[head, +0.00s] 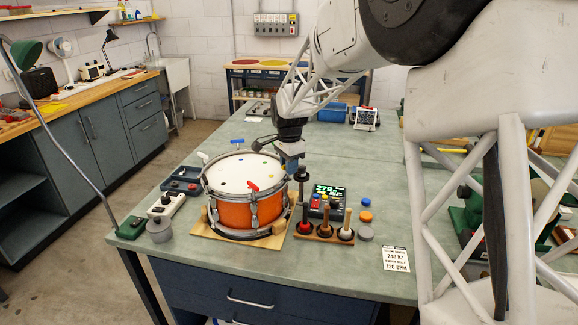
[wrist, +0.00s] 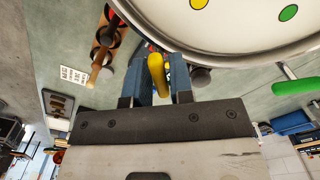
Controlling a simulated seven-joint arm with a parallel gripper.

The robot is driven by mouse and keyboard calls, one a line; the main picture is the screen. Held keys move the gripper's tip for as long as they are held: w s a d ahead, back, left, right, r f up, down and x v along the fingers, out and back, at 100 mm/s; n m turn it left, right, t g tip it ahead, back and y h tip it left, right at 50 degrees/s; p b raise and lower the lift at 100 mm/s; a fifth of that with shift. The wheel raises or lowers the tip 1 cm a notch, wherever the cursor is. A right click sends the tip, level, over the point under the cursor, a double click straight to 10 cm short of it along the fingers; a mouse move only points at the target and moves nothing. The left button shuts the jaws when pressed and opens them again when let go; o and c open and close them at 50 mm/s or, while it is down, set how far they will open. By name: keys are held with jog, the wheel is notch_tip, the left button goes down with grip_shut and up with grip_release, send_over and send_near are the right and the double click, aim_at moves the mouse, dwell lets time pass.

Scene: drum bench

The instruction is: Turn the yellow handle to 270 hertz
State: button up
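The orange drum (head: 250,210) with a white head stands on a wooden board on the bench. Coloured handles sit around its rim; a blue one (head: 238,142) and a red one (head: 253,187) show in the head view. The yellow handle (wrist: 157,75) shows in the wrist view, between the two blue fingers of my gripper (wrist: 161,80). In the head view my gripper (head: 291,165) is at the drum's right rim and hides that handle. Whether both fingers press on the handle is unclear. The display (head: 328,190) shows green digits that look like 270.
A wooden stand (head: 324,233) with several upright handled tools is right of the drum. Small round pots (head: 365,216) and a printed card (head: 396,259) lie further right. A white switch box (head: 166,208) and dark tray (head: 182,184) are on the left.

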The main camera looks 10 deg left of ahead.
grip_shut()
jog(key=shift+n, duration=0.3)
jog(key=shift+n, duration=3.1)
jog(key=shift+o, duration=1.9)
grip_release()
jog(key=shift+r, duration=0.1)
jog(key=shift+r, duration=3.8)
